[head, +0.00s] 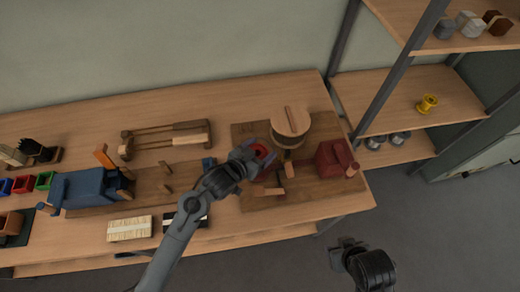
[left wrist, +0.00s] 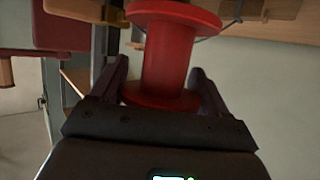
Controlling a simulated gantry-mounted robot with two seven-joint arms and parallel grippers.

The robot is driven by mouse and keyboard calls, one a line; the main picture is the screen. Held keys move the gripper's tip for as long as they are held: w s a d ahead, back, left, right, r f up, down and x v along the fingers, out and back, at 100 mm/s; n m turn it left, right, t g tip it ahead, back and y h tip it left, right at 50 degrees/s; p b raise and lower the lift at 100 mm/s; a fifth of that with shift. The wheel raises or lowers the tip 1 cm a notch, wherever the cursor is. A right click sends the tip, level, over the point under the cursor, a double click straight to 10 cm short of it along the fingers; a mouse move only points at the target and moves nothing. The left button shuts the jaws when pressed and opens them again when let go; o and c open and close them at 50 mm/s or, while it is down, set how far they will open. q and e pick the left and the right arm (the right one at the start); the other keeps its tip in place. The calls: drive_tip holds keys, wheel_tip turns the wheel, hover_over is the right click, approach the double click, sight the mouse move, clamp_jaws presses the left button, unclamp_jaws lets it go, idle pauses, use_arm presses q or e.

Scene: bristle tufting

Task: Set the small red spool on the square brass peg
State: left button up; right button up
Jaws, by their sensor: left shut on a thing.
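My left gripper (head: 249,156) is over the brown board at the right part of the table. It is shut on the small red spool (left wrist: 168,55), which stands between its two fingers in the left wrist view. The spool's red flange also shows at the gripper's tip in the head view (head: 263,150).
A round wooden drum (head: 290,122) and a dark red block-shaped machine (head: 333,158) stand close right of the left gripper. A blue machine (head: 90,188) stands at the left. A yellow spool (head: 427,104) sits on the shelf (head: 400,92) at the right.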

use_arm(q)
drive_tip(key=shift+f, duration=0.2)
drive_tip(key=shift+f+b, duration=0.45)
drive_tip(key=shift+f, duration=0.95)
drive_tip(key=shift+p, duration=0.35)
drive_tip(key=shift+f, duration=0.35)
drive_tip(key=shift+f, duration=0.35)
drive_tip(key=shift+f, duration=0.15)
idle(0.9)
